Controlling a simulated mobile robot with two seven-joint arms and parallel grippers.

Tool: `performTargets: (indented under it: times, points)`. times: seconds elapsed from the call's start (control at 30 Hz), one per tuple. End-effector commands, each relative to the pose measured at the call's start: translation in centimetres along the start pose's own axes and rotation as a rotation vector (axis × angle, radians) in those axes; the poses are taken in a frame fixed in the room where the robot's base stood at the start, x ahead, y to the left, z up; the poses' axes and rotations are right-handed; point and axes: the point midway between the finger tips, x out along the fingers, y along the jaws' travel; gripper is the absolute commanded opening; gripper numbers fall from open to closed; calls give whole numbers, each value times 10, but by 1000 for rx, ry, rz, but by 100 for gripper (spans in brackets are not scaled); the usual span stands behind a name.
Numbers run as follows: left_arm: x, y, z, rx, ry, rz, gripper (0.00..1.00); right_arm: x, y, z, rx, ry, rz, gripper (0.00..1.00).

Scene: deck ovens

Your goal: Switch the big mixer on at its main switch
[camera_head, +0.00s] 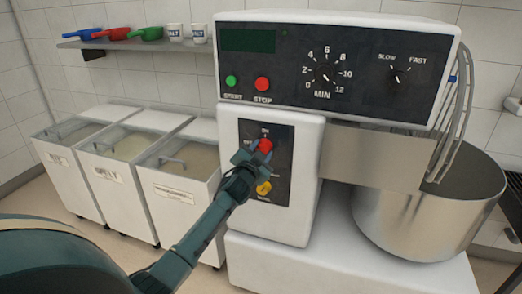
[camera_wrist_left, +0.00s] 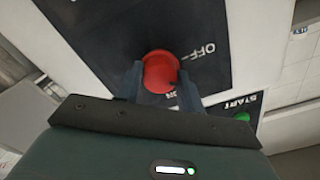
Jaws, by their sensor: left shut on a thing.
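The big mixer (camera_head: 340,60) is white with a dark upper control panel and a steel bowl. Its main switch (camera_head: 265,146) is a red knob on a lower dark panel, below an ON label. In the left wrist view, the red knob (camera_wrist_left: 159,72) sits between my two fingers, with an OFF label beside it and the ON label partly hidden. My left gripper (camera_head: 255,154) is shut on this knob. I cannot tell which way the knob is turned. My right gripper is not in view.
A yellow knob (camera_head: 264,188) is just below the red one, close to my gripper. The green START button (camera_head: 231,81) and red STOP button (camera_head: 262,84) are above. The steel bowl (camera_head: 420,220) is at right. Lidded bins (camera_head: 180,195) stand at left.

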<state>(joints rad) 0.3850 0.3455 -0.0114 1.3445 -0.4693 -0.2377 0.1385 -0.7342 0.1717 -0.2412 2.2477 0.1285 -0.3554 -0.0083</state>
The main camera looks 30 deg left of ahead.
Motion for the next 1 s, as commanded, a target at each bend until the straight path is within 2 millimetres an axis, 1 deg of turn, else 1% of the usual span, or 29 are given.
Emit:
performTargets:
  times: [0.6,0.8,1.0]
  points:
    - [0,0,0,583,0,0,15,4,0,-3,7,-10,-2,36]
    - [0,-1,0,739,0,0,15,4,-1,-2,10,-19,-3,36]
    - [0,0,0,852,0,0,15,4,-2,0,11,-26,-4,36]
